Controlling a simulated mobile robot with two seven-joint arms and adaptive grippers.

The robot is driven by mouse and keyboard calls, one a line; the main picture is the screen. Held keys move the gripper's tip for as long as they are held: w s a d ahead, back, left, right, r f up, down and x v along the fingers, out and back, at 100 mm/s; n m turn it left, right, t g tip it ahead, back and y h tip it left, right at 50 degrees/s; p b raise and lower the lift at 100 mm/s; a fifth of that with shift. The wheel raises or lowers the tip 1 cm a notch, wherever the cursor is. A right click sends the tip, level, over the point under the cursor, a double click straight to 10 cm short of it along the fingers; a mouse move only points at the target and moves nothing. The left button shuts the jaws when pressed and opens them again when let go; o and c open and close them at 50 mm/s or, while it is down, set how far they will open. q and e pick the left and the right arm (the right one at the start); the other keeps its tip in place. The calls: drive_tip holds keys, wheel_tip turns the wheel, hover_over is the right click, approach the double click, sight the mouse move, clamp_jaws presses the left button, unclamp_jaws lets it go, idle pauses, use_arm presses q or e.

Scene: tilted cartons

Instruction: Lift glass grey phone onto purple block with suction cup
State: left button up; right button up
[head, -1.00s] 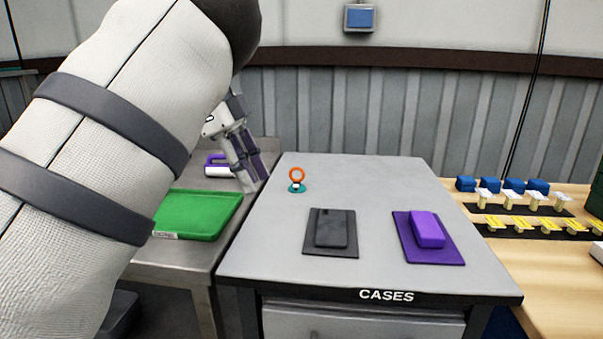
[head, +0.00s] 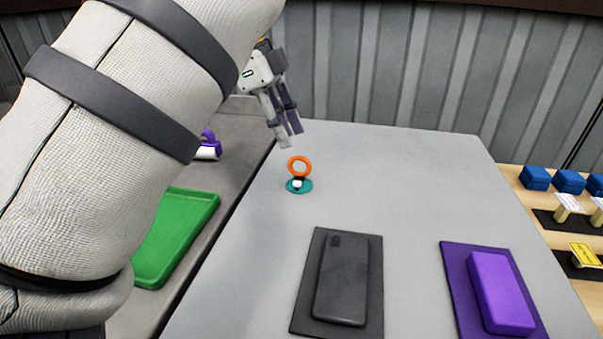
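The glass grey phone (head: 342,283) lies flat on a dark grey mat (head: 309,318) on the grey table. The purple block (head: 501,290) sits on a purple mat (head: 464,298) to its right. The suction cup (head: 300,186), a teal disc with an upright orange ring handle, stands on the table behind the phone. My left gripper (head: 291,140) points down just behind and above the suction cup, apart from it, with nothing seen in it. Its fingers appear close side by side, and their gap is unclear. My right gripper is not in view.
A green tray (head: 172,238) and a purple-and-white object (head: 208,148) are on a lower counter at left. Blue boxes (head: 535,178) and small stands (head: 572,205) are on a wooden table at right. The table between cup and phone is clear.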

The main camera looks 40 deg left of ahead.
sight(297, 156)
use_arm(q)
drive_tip(key=x, duration=0.7)
drive_tip(key=shift+w+a+f, duration=0.1)
drive_tip(key=shift+w, duration=0.05)
clamp_jaws()
